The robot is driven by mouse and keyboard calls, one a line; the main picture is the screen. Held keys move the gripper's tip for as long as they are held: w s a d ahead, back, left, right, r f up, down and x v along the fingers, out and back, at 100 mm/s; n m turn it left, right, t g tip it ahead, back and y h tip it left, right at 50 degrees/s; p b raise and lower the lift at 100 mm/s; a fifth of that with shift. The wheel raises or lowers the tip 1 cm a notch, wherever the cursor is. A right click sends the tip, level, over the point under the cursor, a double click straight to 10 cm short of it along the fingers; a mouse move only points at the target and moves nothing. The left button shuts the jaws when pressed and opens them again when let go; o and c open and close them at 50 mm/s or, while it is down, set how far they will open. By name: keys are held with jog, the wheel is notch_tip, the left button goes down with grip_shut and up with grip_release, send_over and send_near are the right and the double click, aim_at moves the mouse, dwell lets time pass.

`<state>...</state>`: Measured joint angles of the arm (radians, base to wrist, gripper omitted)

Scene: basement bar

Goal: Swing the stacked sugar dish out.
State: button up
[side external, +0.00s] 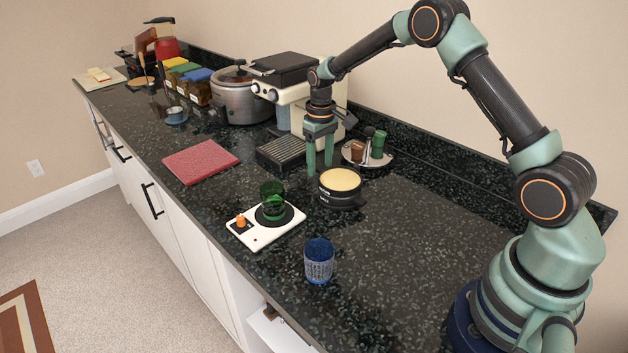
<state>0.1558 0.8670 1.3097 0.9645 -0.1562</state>
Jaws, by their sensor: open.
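A round black dish (345,200) with a pale cream top stands on the dark counter, right of the middle. Small white lettering on its front looks like "SALT", and a dark tab sticks out at its right. I cannot make out a separate sugar dish or where the tiers divide. My gripper (320,166) points down just behind and left of the dish. Its two green fingers are apart with nothing seen between them. The fingertips are near the dish's back rim; I cannot tell whether they touch it.
A white warmer (259,237) holding a green glass (272,194) and a blue cup (319,260) stand in front. A round tray (375,162) with small cups is behind the dish. A coffee machine (296,92) and red mat (201,161) lie left. The counter right of the dish is clear.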

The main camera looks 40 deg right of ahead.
grip_shut()
dwell(1.4)
